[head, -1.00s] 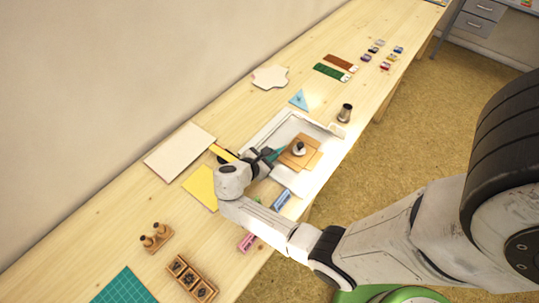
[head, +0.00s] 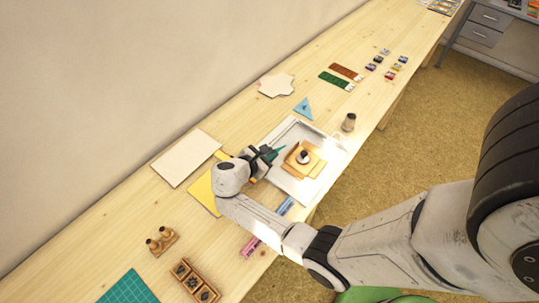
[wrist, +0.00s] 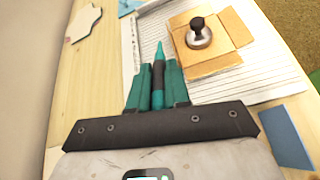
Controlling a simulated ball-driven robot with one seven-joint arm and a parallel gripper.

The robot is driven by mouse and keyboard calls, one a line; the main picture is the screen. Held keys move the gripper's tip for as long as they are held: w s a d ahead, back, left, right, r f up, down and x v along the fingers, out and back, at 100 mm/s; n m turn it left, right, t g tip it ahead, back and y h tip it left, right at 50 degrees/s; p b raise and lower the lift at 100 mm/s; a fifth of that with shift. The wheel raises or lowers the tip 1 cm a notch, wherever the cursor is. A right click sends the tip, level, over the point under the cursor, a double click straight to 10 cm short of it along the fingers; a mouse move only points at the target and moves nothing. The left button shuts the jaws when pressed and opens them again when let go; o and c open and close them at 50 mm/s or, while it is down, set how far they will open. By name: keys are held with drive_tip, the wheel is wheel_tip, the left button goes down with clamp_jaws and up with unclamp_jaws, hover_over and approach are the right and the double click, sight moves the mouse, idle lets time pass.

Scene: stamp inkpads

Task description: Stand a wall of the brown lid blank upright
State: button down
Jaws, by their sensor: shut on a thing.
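The brown lid blank (head: 294,171) lies on a pale lined sheet (head: 287,187), with a dark-knobbed round weight (head: 304,157) on its middle. In the wrist view the blank (wrist: 207,66) is at upper right, its flaps spread around the weight (wrist: 199,34). I cannot tell whether any flap is tilted up. My gripper (head: 270,153) is left of the blank. In the wrist view my gripper (wrist: 157,82) is shut on a slim teal-tipped dark tool (wrist: 158,66). The tool's tip points forward, left of the blank, with a gap between them in the picture.
A blue block (wrist: 287,136) lies at the near right in the wrist view. A cream board (head: 186,158) and yellow sheet (head: 201,192) lie to the left.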

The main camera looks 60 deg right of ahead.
drive_tip(key=shift+w+d+r, duration=0.1)
drive_tip(key=shift+w+r, duration=0.05)
drive_tip(key=shift+r, duration=1.1)
drive_tip(key=shift+w+r, duration=0.15)
drive_tip(key=shift+r, duration=1.1)
